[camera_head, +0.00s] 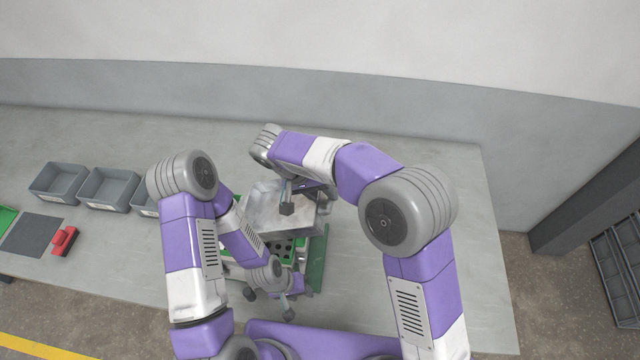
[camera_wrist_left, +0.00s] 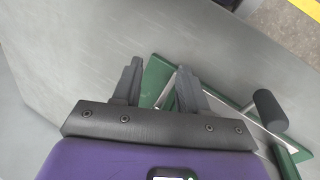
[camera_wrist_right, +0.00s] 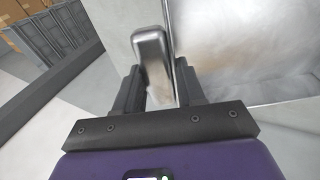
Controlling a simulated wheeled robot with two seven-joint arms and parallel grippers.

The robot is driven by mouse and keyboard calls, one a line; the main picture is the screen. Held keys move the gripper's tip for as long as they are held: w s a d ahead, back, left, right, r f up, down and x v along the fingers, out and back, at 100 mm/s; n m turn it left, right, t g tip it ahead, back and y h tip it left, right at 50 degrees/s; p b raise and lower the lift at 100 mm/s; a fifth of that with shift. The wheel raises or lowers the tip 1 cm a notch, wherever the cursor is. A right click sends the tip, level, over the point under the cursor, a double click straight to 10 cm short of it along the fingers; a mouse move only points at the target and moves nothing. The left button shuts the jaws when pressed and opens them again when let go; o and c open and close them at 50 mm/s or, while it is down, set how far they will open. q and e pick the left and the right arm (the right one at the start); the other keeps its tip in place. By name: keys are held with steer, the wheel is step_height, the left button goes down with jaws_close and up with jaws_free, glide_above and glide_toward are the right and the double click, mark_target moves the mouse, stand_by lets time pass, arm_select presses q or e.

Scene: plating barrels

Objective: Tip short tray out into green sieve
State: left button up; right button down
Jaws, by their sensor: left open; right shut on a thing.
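A shiny metal tray (camera_head: 262,204) is above the green sieve (camera_head: 286,247) in the head view, which shows dark holes and is partly hidden by my left arm. My right gripper (camera_head: 289,203) is shut on the tray's metal handle (camera_wrist_right: 152,55); the tray's smooth metal wall (camera_wrist_right: 250,45) fills the upper right of the right wrist view. The tray's contents and exact tilt cannot be told. My left gripper (camera_wrist_left: 160,68) is open and empty, with a green frame edge (camera_wrist_left: 155,82) and a dark cylindrical grip (camera_wrist_left: 270,110) beyond it.
Grey bins (camera_head: 108,188) stand in a row on the table at left. The table (camera_head: 480,240) is clear at right. A wall (camera_head: 420,110) runs behind it.

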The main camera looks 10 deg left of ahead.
arm_select(q)
steer(key=f+b, duration=0.7)
steer(key=shift+w, duration=0.2)
step_height(320, 180, down, 3)
steer(key=shift+r+b, duration=0.15)
steer(key=shift+b, duration=1.1)
steer(key=shift+f+b, duration=0.5)
steer(key=shift+b, duration=0.05)
arm_select(e)
steer(key=d+f+y, duration=0.2)
steer(key=f+y, duration=0.1)
steer(key=f, duration=0.3)
steer(key=d+f+y, duration=0.3)
steer(key=f+y, duration=0.1)
steer(key=f, duration=0.2)
steer(key=shift+w+d+f, duration=0.2)
steer(key=shift+d+f, duration=0.05)
steer(key=shift+f, duration=0.1)
arm_select(q)
steer(key=shift+r+p, duration=0.6)
steer(key=shift+p, duration=0.05)
arm_select(e)
step_height(320, 180, up, 2)
steer(key=shift+h, duration=0.8)
arm_select(q)
steer(key=shift+s, duration=0.1)
